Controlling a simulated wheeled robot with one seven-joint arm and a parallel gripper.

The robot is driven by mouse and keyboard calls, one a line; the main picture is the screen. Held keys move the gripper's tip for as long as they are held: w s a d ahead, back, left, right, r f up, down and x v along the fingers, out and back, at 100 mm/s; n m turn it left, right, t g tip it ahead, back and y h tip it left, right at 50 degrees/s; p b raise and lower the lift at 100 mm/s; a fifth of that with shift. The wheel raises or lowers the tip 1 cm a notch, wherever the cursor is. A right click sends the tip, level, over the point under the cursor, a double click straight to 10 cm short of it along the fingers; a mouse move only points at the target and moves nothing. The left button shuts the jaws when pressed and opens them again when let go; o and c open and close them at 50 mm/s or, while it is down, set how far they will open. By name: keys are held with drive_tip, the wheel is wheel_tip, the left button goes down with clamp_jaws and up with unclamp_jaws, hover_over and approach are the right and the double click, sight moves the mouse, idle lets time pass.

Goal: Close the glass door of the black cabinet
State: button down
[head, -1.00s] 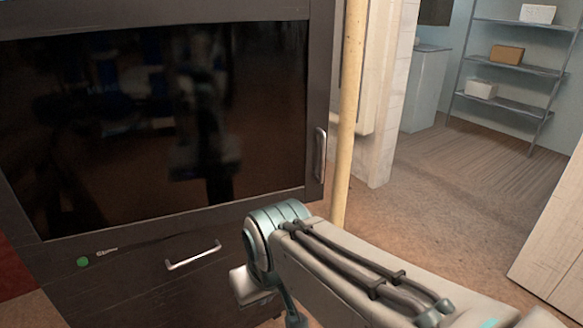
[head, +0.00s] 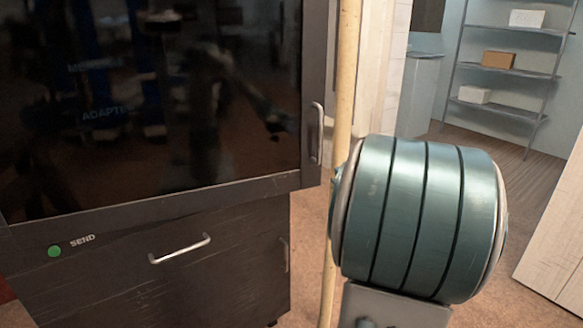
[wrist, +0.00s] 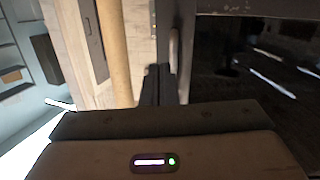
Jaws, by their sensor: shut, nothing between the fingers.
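The black cabinet (head: 190,262) fills the left of the head view. Its dark glass door (head: 150,110) has a black frame and a vertical silver handle (head: 317,133) at its right edge. The door's lower right corner juts past the lower front; I cannot tell how wide any gap is. In the wrist view, my gripper (wrist: 158,86) is shut and empty, its dark fingers just below the handle (wrist: 173,48), beside the door frame (wrist: 192,50). I cannot tell whether they touch. My gripper does not show in the head view.
A pale vertical pole (head: 343,100) stands just right of the door. A lower handle (head: 180,249) and a green SEND button (head: 54,252) are on the cabinet front. Shelves (head: 510,72) stand far back right, a wooden panel (head: 555,235) at the right edge. Open floor lies between.

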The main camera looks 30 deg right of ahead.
drive_tip(key=w+d+f+t+y, duration=0.1)
drive_tip(key=w+d, duration=0.3)
drive_tip(key=w, duration=0.7)
drive_tip(key=shift+w+d+f+n+t+y, duration=0.15)
drive_tip(key=shift+w+f+n+t+y, duration=0.15)
drive_tip(key=shift+f+y, duration=0.1)
